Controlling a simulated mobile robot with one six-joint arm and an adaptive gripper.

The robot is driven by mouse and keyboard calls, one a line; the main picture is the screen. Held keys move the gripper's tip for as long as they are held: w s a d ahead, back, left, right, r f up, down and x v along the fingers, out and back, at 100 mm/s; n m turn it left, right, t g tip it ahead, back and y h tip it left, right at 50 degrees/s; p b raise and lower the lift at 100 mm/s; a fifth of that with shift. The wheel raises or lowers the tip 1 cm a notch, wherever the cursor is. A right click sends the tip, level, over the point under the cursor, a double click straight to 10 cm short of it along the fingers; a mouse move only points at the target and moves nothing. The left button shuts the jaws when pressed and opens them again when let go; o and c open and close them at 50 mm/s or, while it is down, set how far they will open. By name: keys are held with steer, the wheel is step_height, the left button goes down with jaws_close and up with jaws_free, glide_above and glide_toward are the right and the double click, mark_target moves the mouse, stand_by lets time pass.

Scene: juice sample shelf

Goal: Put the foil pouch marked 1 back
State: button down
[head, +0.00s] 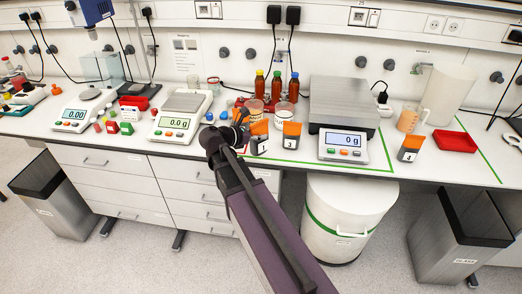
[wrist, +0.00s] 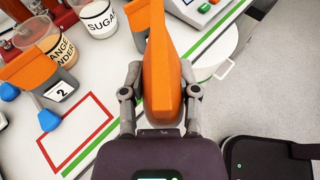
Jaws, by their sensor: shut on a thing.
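My gripper (wrist: 161,92) is shut on a pouch with an orange top (wrist: 165,75), seen from above in the wrist view. Its label is hidden there. In the head view my gripper (head: 243,128) reaches to the right over the counter's front part, at a pouch with an orange top and dark body (head: 259,128); its small label seems to read 1. Left of the gripper in the wrist view, a similar pouch marked 2 (wrist: 62,90) stands apart. A red outlined rectangle (wrist: 71,158) on the white counter near it is empty.
A pouch marked 3 (head: 291,130) stands beside the held one. Jars of powder (wrist: 45,35) and sugar (wrist: 99,18) and brown bottles (head: 277,85) stand behind. A large scale (head: 343,146) is to the right. Another orange-topped pouch (head: 411,144) stands farther right. A green line follows the counter's front edge.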

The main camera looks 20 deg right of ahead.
steer(key=w+a+f+b, duration=0.2)
steer(key=a+f+b, duration=0.1)
steer(key=a+f, duration=0.1)
steer(key=shift+w+f+b, duration=0.3)
steer(key=shift+f+b, duration=0.05)
steer(key=shift+w, duration=0.1)
steer(key=w+d+f+b, duration=0.1)
steer(key=w+d, duration=0.8)
steer(key=d, duration=0.1)
steer(key=shift+w+d+f, duration=0.2)
steer(key=shift+w+d, duration=0.15)
steer(key=shift+w+d+f+b, duration=0.15)
steer(key=shift+f+b, duration=0.45)
steer(key=shift+b, duration=0.05)
steer(key=shift+w+d+f+b, duration=0.15)
steer(key=shift+f+b, duration=0.5)
steer(key=shift+b, duration=0.05)
steer(key=shift+w+d+f+b, duration=0.15)
steer(key=shift+f+b, duration=0.45)
steer(key=shift+b, duration=0.05)
